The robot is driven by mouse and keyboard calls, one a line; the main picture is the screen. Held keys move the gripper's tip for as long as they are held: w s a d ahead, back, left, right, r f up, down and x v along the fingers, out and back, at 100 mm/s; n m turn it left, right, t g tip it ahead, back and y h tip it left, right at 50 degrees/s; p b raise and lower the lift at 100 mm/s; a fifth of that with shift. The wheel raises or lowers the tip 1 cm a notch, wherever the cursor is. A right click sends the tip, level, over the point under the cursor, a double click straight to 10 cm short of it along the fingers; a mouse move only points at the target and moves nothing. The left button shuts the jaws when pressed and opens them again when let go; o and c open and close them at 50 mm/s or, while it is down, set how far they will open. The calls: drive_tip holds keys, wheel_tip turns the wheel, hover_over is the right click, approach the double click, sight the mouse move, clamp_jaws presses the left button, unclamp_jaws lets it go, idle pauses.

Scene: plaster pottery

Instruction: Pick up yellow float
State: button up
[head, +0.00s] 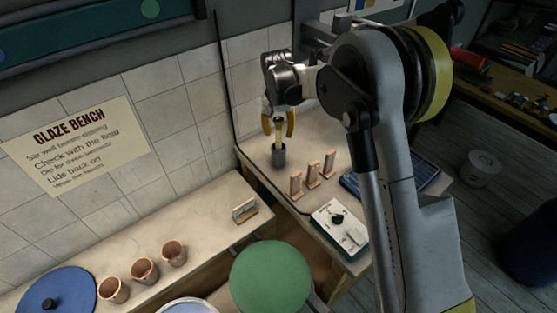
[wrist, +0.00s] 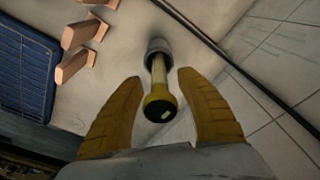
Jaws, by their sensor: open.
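The yellow float (wrist: 159,103) stands in a small grey cup (wrist: 158,47) on the bench, its thick yellow top toward my gripper and its pale stem going down into the cup. Its lower end is hidden in the cup. In the head view the float (head: 278,128) shows between my fingers, above the grey cup (head: 278,158). My gripper (head: 278,127) is open, with one yellow finger on each side of the float's top. In the wrist view there are gaps between the gripper fingers (wrist: 166,100) and the float on both sides.
Three small upright clay pieces (head: 312,175) stand right of the cup, near a blue tray (head: 350,185). A white device with a black knob (head: 338,218) sits at the bench's front. A dark cable (wrist: 215,45) runs close beside the cup. The tiled wall (head: 200,75) is behind.

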drive_tip(key=shift+w+f, duration=0.2)
drive_tip(key=shift+f, duration=0.8)
drive_tip(key=shift+r, duration=0.1)
clamp_jaws()
